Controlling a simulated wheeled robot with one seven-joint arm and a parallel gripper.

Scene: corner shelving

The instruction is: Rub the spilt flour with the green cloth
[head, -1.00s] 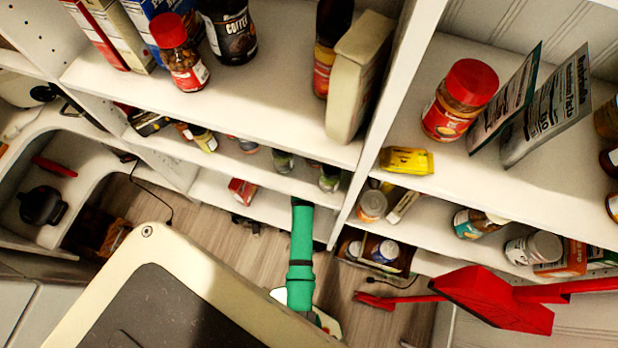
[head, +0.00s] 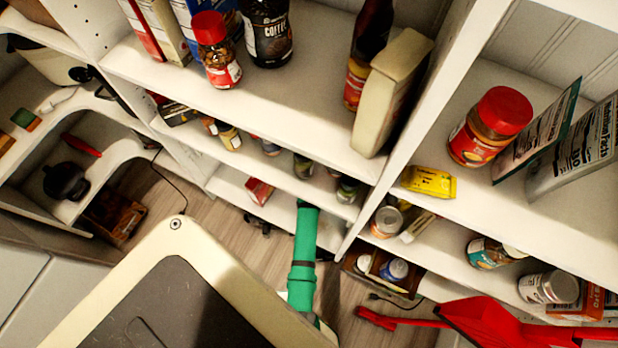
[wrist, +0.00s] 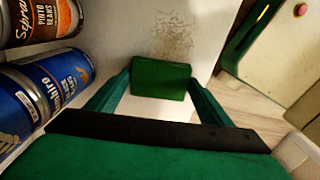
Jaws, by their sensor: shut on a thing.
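The green cloth (wrist: 162,79) shows in the wrist view as a folded dark green block. My gripper (wrist: 160,84) is shut on it, with one green finger on each side. The spilt flour (wrist: 174,38) is a speckled brownish patch on a pale shelf surface (wrist: 128,56), just beyond the cloth in the picture. I cannot tell whether the cloth touches the surface. In the head view my green arm reaches down toward the lower shelves; the gripper, cloth and flour are hidden there.
In the wrist view a pinto beans can (wrist: 40,18) and a blue can (wrist: 45,92) stand close on the left. Wooden floor (wrist: 252,92) lies beyond the shelf's right edge. In the head view a red dustpan-like thing (head: 490,322) is at lower right.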

